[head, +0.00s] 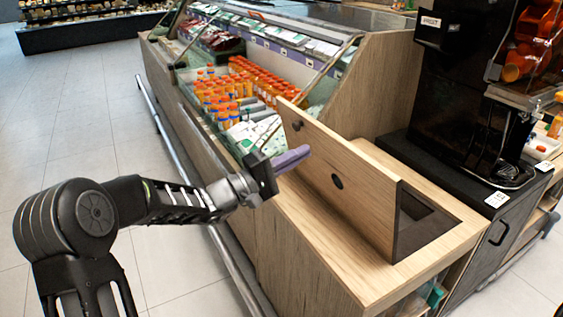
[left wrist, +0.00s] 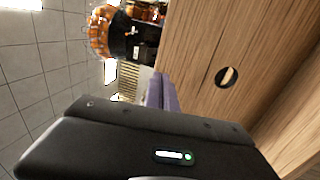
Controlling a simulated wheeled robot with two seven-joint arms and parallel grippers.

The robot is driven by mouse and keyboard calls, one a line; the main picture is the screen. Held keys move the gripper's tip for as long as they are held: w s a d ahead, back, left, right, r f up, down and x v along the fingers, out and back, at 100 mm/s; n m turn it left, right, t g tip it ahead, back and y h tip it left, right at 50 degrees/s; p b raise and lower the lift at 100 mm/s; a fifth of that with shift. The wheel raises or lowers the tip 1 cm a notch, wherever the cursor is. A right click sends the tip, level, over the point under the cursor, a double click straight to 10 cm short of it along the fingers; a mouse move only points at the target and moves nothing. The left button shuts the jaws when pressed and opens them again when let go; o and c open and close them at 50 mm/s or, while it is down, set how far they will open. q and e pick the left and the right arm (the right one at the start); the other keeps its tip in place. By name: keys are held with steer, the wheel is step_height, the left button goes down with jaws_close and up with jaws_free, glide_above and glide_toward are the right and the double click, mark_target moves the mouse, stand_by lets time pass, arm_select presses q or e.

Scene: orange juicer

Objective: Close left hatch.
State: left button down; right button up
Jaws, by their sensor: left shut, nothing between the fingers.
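The wooden hatch panel (head: 358,190) stands raised and upright on the wooden counter, with a round dark hole in its face. A dark rectangular opening (head: 420,225) shows behind its right end. My left gripper (head: 292,159) has its purple fingers shut and empty, in front of the panel's left part on the near side. Whether the fingertips touch the wood I cannot tell. In the left wrist view the purple fingers (left wrist: 160,93) are beside the panel (left wrist: 270,75), whose hole shows to their right. My right gripper is not in view.
A refrigerated case with orange juice bottles (head: 250,85) stands behind and left of the hatch. A black juicer (head: 465,85) stands at the right on a dark cabinet. The near counter top (head: 315,245) is bare. Floor is free at the left.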

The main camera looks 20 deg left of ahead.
mark_target(329, 137)
arm_select(q)
steer(key=x, duration=0.6)
steer(key=shift+p, duration=0.35)
